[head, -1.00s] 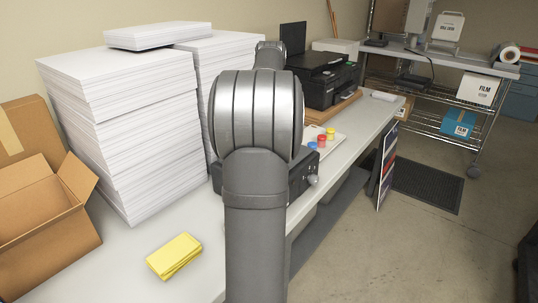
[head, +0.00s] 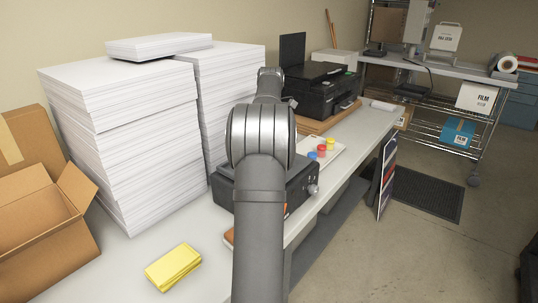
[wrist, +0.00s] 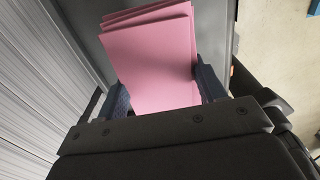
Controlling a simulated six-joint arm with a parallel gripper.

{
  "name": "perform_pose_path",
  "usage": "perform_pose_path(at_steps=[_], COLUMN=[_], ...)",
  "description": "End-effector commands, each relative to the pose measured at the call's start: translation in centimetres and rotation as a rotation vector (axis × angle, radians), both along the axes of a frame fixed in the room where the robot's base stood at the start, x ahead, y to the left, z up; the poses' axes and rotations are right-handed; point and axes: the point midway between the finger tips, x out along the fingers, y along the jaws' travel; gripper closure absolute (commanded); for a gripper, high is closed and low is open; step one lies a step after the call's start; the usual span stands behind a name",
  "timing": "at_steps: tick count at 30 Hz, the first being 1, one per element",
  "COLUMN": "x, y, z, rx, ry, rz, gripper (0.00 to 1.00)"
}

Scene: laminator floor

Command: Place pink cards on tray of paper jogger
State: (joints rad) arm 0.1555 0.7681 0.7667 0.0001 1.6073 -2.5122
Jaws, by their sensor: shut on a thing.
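Pink cards (wrist: 150,55) show in the wrist view as a small, slightly fanned stack. My gripper (wrist: 166,90) is shut on them, with one dark blue-grey finger on each side. The cards stick out beyond the fingers over a grey surface; I cannot tell whether they touch it. In the head view my arm hides the gripper and the cards. A dark machine with a knob (head: 305,188), apparently the paper jogger, stands on the table, partly behind my arm. Its tray is not clearly visible in the head view.
Tall white paper stacks (head: 125,140) stand close on the left. Yellow cards (head: 172,266) lie on the table (head: 130,275) in front, near an open cardboard box (head: 40,225). A black printer (head: 322,92) and red, blue and yellow small caps (head: 321,150) are farther back.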

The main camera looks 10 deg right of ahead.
Motion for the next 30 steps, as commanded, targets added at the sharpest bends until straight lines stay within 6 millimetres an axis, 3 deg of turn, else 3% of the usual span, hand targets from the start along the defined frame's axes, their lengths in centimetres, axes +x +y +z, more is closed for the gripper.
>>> perform_pose_path(at_steps=[5,12,23,24,27,30], x=[0.3,0.3,0.3,0.3,0.3,0.3], y=[0.4,0.4,0.4,0.4,0.4,0.4], z=[-0.9,-4.1,-4.5,-4.6,-4.6,-4.6], rx=[-0.001,0.0,0.0,0.0,0.0,-0.001], ry=[-0.001,0.001,-0.001,-0.001,-0.001,-0.001], rz=[0.0,0.0,0.0,0.0,0.0,0.0], gripper=[0.67,0.67,0.67,0.35,0.15,0.15])
